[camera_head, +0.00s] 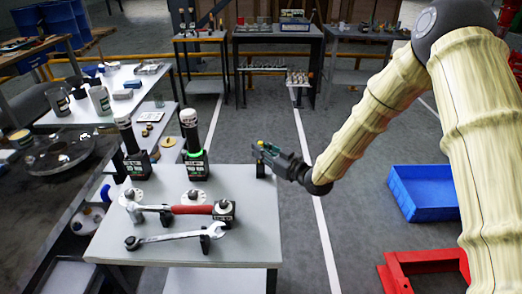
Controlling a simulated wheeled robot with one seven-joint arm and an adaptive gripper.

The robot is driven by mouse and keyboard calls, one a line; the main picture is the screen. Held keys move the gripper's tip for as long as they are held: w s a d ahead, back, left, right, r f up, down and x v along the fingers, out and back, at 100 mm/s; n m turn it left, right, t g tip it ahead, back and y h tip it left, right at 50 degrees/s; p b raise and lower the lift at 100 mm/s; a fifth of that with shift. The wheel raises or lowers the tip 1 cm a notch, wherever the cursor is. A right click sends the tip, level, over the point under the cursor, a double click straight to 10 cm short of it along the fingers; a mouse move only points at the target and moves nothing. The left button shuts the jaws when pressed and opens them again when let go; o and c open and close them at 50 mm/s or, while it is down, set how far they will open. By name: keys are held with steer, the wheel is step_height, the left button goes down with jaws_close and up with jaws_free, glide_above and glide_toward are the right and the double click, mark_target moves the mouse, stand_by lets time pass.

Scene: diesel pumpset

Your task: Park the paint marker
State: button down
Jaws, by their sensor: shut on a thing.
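My gripper (266,153) is at the back right corner of the near light-grey table (250,232), reaching in from the right. Its jaws are shut on a small dark and yellow thing (260,169), which looks like the paint marker. The thing hangs or stands roughly upright below the jaws. It is too small to tell whether its lower end touches the tabletop. No holder for the marker can be made out clearly.
Two dark power tools (193,146) stand upright at the table's back left. A red-handled hammer (185,209) and a wrench (178,238) lie across its front. A blue bin (424,193) and a red frame (424,263) are on the floor at right. The table's right side is clear.

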steer(key=shift+f+b, duration=0.35)
steer(key=shift+f, duration=0.25)
steer(key=c, duration=1.3)
jaws_free()
steer(key=shift+c, duration=0.2)
steer(key=shift+d, duration=0.1)
steer(key=v, duration=1.2)
